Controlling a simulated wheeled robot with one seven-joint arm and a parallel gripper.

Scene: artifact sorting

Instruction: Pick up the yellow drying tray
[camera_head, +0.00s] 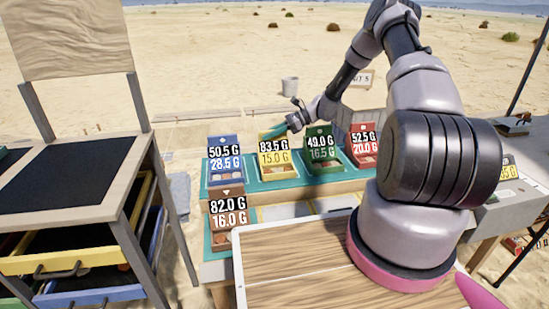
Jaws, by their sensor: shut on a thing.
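The yellow drying tray (275,158) is in the back row of the teal-topped stand, between a blue tray (223,177) and a green tray (322,166). It carries the readings 83.5 G and 15.0 G. My arm reaches over from the right, and my gripper (283,130) is at the top rear edge of the yellow tray, shut on it. The fingertips are small and partly hidden by the label, so the exact grip is unclear. The tray looks upright and at about the same level as its neighbours.
A red tray (364,158) stands right of the green one. A brown tray (228,238) reading 82.0 G sits on the lower front step. A wooden rack with a yellow drawer (65,260) stands at left.

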